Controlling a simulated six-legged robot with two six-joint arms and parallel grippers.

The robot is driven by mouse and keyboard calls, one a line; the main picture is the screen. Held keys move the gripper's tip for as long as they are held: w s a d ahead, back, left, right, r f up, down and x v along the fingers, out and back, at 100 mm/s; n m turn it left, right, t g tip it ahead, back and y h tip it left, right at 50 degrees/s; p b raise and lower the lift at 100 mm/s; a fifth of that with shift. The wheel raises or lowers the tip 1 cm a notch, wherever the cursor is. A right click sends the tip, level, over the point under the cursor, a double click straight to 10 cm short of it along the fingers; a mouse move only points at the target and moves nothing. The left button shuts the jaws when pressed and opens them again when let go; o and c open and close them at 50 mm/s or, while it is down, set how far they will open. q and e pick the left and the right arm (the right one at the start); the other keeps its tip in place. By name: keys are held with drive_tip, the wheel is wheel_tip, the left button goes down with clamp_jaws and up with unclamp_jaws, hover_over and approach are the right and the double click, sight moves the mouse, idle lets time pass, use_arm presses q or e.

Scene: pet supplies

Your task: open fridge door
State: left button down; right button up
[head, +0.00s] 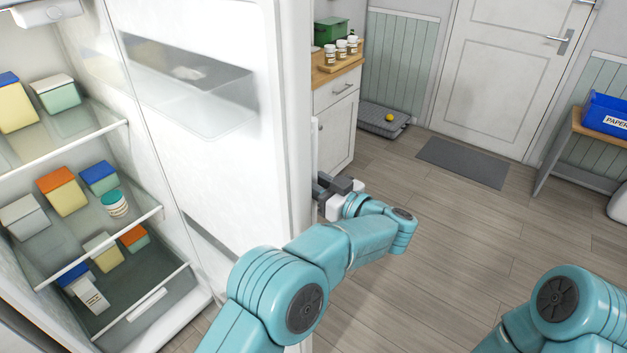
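The white fridge door (188,70) stands wide open, its inner side with a clear bin facing me. The fridge interior shows on the left, with glass shelves (140,218) holding several coloured boxes. A pale upright handle (315,145) is on the door's outer side, near its free edge. My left gripper (322,188) is at the lower part of this handle, with its dark fingers close against the door. The door edge partly hides the fingers, so I cannot tell whether they are shut on the handle. My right arm shows at the bottom right; its gripper is out of view.
A white cabinet (337,125) with jars and a green box on top stands behind the door. A bench (555,150) with a blue paper bin stands at right. The middle floor is clear.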

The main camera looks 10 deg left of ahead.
idle(0.5)
use_arm(q)
drive_tip(key=c, duration=1)
unclamp_jaws()
